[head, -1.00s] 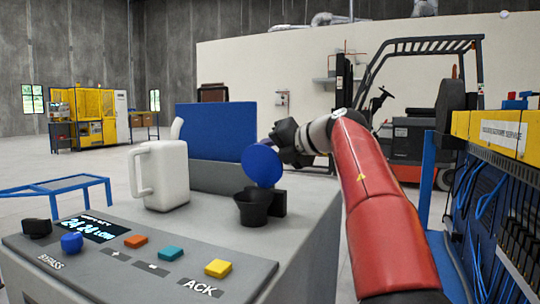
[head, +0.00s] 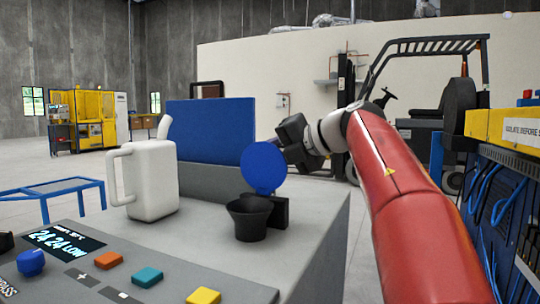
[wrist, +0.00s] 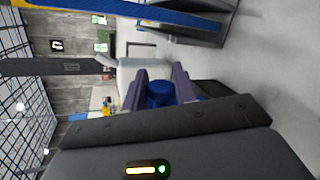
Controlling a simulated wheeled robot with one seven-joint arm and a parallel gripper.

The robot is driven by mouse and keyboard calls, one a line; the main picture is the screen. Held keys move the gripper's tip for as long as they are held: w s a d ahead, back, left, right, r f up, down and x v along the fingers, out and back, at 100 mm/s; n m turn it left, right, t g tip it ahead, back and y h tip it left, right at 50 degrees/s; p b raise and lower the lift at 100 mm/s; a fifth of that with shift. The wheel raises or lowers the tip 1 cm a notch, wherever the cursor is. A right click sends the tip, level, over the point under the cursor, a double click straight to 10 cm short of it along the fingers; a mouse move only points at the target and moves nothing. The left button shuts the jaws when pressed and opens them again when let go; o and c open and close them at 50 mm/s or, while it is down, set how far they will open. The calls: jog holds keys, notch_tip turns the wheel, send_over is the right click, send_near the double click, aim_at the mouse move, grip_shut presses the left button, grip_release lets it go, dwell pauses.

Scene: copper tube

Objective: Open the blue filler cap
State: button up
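The blue filler cap (head: 264,168) is a round disc standing raised on its hinge in the head view, above the black funnel-shaped filler neck (head: 250,221). The neck's mouth is uncovered. My gripper (head: 283,144) is just right of the cap's upper edge; its fingertips are hard to make out there. In the wrist view my gripper (wrist: 160,88) has its two fingers apart, with blue (wrist: 160,94) showing between them, probably the cap. Whether either finger touches the cap is unclear.
A white jug (head: 152,180) stands left of the filler on the grey machine top (head: 205,232). A blue panel (head: 211,130) rises behind. Buttons and a display (head: 64,242) line the front. A cable cabinet (head: 503,200) stands close at right.

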jog(key=o, duration=0.4)
jog(key=shift+w+d+f, duration=0.15)
jog(key=shift+w+f, duration=0.05)
jog(key=shift+f, duration=0.3)
jog(key=shift+s+r, duration=0.1)
jog(key=shift+r, duration=0.05)
jog(key=shift+v, duration=3.9)
